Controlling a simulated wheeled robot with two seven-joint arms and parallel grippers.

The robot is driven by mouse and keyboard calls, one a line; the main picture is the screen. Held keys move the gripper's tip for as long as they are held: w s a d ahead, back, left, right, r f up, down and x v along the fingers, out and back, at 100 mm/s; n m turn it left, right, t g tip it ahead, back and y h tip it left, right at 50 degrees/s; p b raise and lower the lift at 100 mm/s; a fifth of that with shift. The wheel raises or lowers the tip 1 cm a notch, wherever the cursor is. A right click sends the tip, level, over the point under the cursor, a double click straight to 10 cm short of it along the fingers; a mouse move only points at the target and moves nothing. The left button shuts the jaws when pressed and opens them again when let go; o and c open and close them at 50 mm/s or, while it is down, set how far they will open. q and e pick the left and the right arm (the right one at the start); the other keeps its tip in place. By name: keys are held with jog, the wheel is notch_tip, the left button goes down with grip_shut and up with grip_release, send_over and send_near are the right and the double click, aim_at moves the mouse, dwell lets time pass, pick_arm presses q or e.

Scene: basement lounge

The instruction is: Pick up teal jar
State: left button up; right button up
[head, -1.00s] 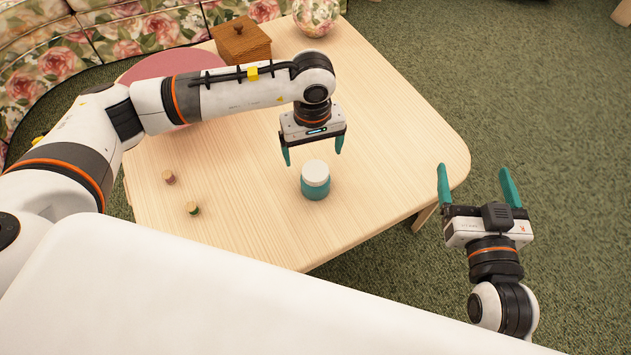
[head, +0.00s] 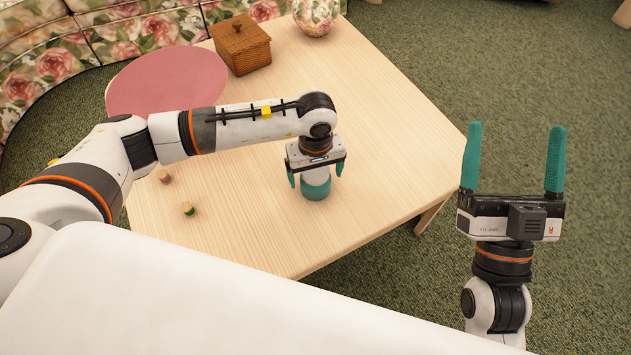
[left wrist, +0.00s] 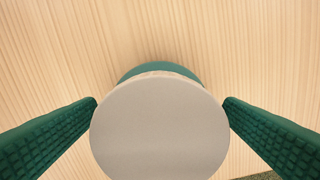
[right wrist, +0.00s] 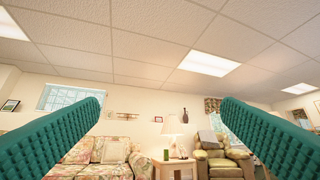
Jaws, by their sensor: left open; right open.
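The teal jar (head: 317,189) stands upright on the light wood table, near its front edge. Its pale round lid (left wrist: 160,130) fills the middle of the left wrist view, with a strip of the teal body (left wrist: 158,69) behind it. My left gripper (head: 315,179) is open and points down over the jar, one finger on each side of the lid. A gap seems to show at each side of it in the left wrist view. My right gripper (head: 512,160) is open and empty, off the table's right side, with its fingers pointing up.
Two small spools, one brownish (head: 164,176) and one green (head: 188,209), lie left of the jar. A pink round mat (head: 150,85), a wicker box (head: 240,45) and a floral ball (head: 315,14) are at the back. The table's right part (head: 400,130) is clear.

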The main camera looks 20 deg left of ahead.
pick_arm(q)
jog(key=shift+f, duration=0.7)
jog(key=c, duration=1.1)
jog(key=shift+r, duration=0.2)
